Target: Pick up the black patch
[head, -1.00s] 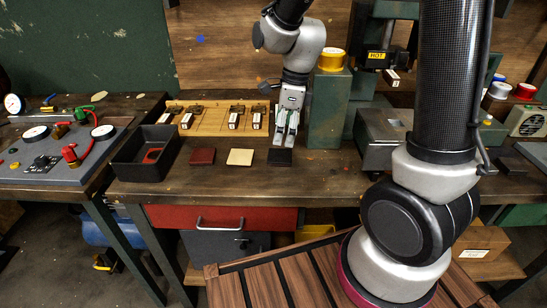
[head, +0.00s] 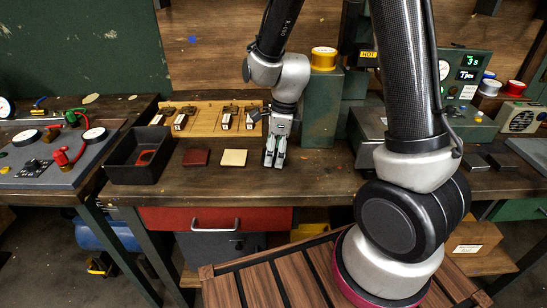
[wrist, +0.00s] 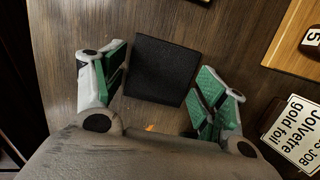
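The black patch (wrist: 162,70) is a flat dark square lying on the wooden bench (head: 330,185). In the wrist view it lies between and just beyond the green-padded fingers of my gripper (wrist: 160,90), which are spread apart with nothing held. In the head view my gripper (head: 275,158) points down over the patch's place and hides most or all of it. The red-brown patch (head: 195,157) and the cream patch (head: 233,157) lie in a row to the left of my gripper. Whether the fingertips touch the bench is unclear.
A black open tray (head: 140,158) holding a red piece stands left of the patches. Behind them is a wooden board (head: 205,120) with several labelled items. A green block (head: 320,110) with a yellow spool stands close right of my gripper. The bench's front strip is clear.

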